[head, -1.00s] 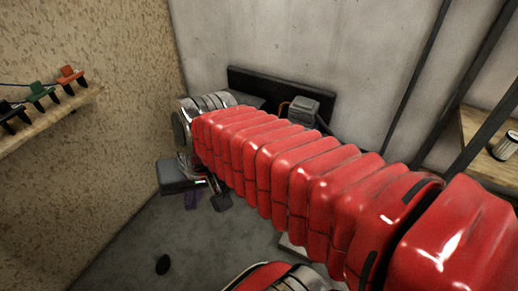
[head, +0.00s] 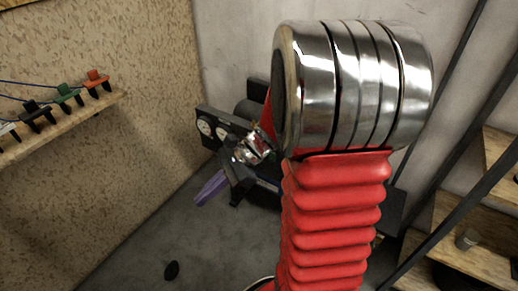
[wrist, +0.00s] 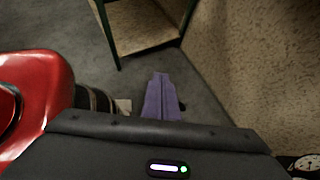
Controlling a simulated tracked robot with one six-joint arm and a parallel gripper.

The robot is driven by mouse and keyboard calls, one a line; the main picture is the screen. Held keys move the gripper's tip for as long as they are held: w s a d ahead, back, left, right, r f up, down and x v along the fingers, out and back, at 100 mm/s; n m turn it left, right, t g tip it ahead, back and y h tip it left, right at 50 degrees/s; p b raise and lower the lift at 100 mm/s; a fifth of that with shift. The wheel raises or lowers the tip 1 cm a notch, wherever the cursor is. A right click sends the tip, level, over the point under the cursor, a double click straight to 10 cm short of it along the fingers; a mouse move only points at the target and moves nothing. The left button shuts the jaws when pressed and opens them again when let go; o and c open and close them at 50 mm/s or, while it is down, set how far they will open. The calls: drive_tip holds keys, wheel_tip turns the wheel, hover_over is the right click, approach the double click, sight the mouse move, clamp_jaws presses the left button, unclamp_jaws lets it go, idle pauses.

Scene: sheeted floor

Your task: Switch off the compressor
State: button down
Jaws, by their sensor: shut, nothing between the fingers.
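My gripper (head: 199,200) hangs low at centre-left in the head view, its purple fingers together and pointing down-left, above the floor. A dark unit with two white round gauges (head: 212,130), which looks like part of the compressor, stands by the back wall behind my wrist. One gauge (wrist: 306,163) also shows at the lower right of the wrist view, beside my gripper. My raised red arm hides much of the unit. I cannot make out a switch.
A wooden shelf with coloured clamps (head: 68,95) is on the left wall. Wooden shelves (head: 485,262) with dark posts stand at right. The floor at lower left is mostly clear.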

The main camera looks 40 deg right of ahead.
sight(274, 161)
drive_tip(key=w+d+f+m+t+y, duration=0.1)
drive_tip(key=w+d+f+m+t, duration=0.2)
drive_tip(key=d+f+m+t, duration=0.35)
drive_tip(key=w+d+f+m+t, duration=0.3)
drive_tip(key=d+m, duration=0.7)
drive_tip(key=s+d+f+m+t+h, duration=0.2)
drive_tip(key=d+f+m+t+h, duration=0.1)
drive_tip(key=d+m, duration=0.4)
drive_tip(key=s+d+f+m+t+h, duration=0.2)
drive_tip(key=d+f+m+t+h, duration=0.1)
drive_tip(key=d+f+m+h, duration=0.2)
drive_tip(key=d+f+m, duration=0.2)
drive_tip(key=d+f, duration=0.1)
drive_tip(key=d, duration=0.1)
drive_tip(key=shift+s+d+f+h, duration=0.2)
drive_tip(key=shift+s+f+h, duration=0.1)
drive_tip(key=shift+s+h, duration=0.1)
drive_tip(key=shift+w, duration=0.1)
drive_tip(key=w+d, duration=0.1)
drive_tip(key=w, duration=0.6)
drive_tip(key=w+d, duration=0.1)
drive_tip(key=w, duration=0.3)
drive_tip(key=shift+d+r, duration=0.35)
drive_tip(key=shift+r, duration=0.05)
